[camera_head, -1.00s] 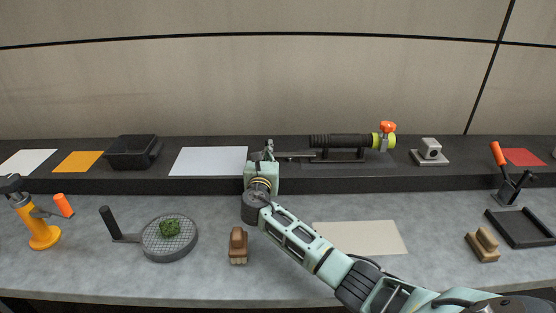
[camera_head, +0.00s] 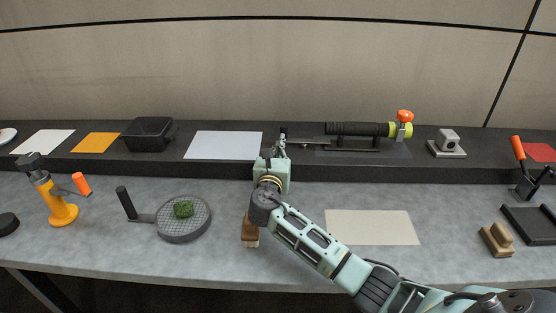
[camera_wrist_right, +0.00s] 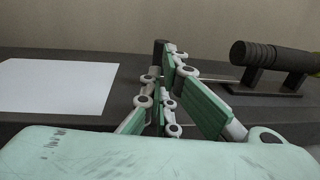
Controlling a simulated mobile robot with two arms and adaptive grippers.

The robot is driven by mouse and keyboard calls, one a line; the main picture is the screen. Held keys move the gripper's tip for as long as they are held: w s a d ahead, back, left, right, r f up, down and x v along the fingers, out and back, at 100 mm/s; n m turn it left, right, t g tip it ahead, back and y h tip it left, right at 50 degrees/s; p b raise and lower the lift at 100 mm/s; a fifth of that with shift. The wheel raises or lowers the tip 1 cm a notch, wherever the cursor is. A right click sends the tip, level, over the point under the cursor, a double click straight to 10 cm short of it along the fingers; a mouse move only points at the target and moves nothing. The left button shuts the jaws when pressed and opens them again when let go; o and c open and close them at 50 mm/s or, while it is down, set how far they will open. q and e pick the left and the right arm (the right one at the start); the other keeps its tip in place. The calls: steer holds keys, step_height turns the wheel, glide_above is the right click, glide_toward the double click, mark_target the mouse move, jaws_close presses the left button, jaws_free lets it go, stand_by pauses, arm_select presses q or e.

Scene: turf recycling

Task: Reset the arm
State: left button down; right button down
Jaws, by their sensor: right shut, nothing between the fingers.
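My right arm comes in from the lower right in the head view and reaches over the grey table. My right gripper (camera_head: 282,143) is at the front of the raised dark shelf, shut and empty, between the white sheet and the black cylinder tool. In the right wrist view the gripper (camera_wrist_right: 167,75) shows its green finger pads and grey linkages, with nothing held. A brown wooden brush (camera_head: 250,232) lies on the table, partly hidden by my right wrist. My left gripper is not in view.
The shelf holds a black bin (camera_head: 147,134), a white sheet (camera_head: 224,146), an orange sheet (camera_head: 97,142) and a black cylinder tool (camera_head: 358,129). On the table are a round sieve (camera_head: 184,228) with green turf (camera_head: 183,209), an orange stand (camera_head: 60,208) and a beige sheet (camera_head: 373,228).

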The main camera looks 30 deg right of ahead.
steer(key=v, duration=0.6)
steer(key=shift+s+a, duration=0.25)
steer(key=shift+s, duration=0.1)
